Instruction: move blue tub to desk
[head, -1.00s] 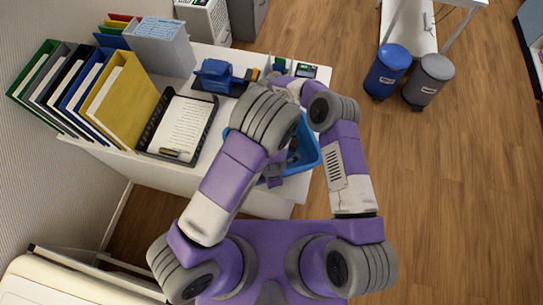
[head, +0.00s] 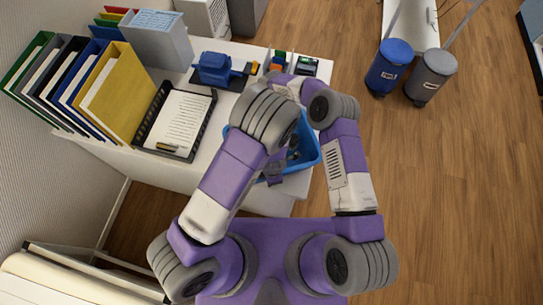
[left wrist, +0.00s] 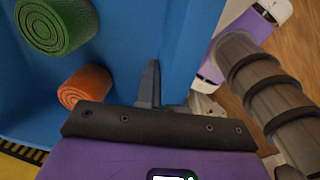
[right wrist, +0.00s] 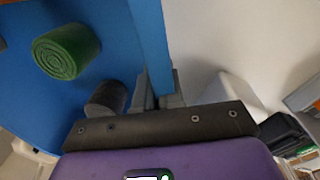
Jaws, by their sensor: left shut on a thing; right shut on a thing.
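The blue tub (head: 309,157) is between my arms over the front right part of the white desk (head: 222,187). My arms hide much of it, and I cannot tell whether its base touches the desk. My left gripper (left wrist: 158,85) is shut on one tub wall (left wrist: 184,45). My right gripper (right wrist: 158,85) is shut on another wall (right wrist: 150,40). Inside the tub lie a green roll (left wrist: 58,25) and an orange roll (left wrist: 84,86) in the left wrist view. The right wrist view also shows a dark grey roll (right wrist: 106,98).
On the desk, a black tray with paper (head: 180,122) lies left of the tub. Upright binders (head: 115,90) stand farther left. A blue device (head: 215,68) and small items (head: 306,67) are behind. Blue (head: 390,66) and grey (head: 431,76) bins stand on open floor at right.

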